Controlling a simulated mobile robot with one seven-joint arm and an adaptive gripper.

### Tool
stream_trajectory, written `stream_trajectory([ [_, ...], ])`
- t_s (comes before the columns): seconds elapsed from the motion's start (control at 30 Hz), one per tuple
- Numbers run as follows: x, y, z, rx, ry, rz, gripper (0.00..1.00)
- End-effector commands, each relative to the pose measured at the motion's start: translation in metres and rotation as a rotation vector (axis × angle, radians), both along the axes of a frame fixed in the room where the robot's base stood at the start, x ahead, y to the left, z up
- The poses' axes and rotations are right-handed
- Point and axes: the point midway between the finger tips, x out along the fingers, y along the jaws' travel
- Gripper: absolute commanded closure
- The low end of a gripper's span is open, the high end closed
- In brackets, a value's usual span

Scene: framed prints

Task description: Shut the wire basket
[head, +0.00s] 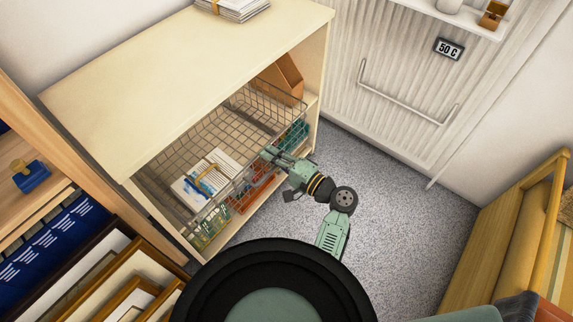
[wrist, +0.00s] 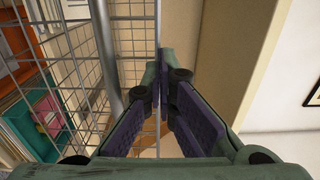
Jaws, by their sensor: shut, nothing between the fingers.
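The wire basket (head: 238,115) is a grey mesh drawer in the cream cabinet (head: 150,85). It stands pulled out past the cabinet's front. Papers with a blue and yellow item (head: 205,178) lie in it. My gripper (head: 268,154) is at the basket's front rim, towards its right part. In the wrist view my gripper (wrist: 164,60) has its purple-padded fingers together at the tips, with nothing held. The basket's mesh (wrist: 75,50) and a thick grey bar (wrist: 108,50) run close along the fingers' left side. Whether they touch cannot be told.
A brown magazine file (head: 282,78) stands at the basket's far right. Red and teal things show below the basket. Framed prints (head: 110,275) lean at lower left, and a wooden bench (head: 500,245) stands at right. Speckled floor (head: 390,200) is clear between.

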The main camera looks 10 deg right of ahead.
Motion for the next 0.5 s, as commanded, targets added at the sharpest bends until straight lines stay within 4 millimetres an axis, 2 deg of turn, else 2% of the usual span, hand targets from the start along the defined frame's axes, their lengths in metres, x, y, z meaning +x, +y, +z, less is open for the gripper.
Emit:
stream_trajectory([
  [0.2, 0.036, 0.036, -0.001, -0.001, -0.002, 0.004, 1.00],
  [0.5, 0.070, 0.070, -0.001, 0.001, -0.001, 0.002, 1.00],
])
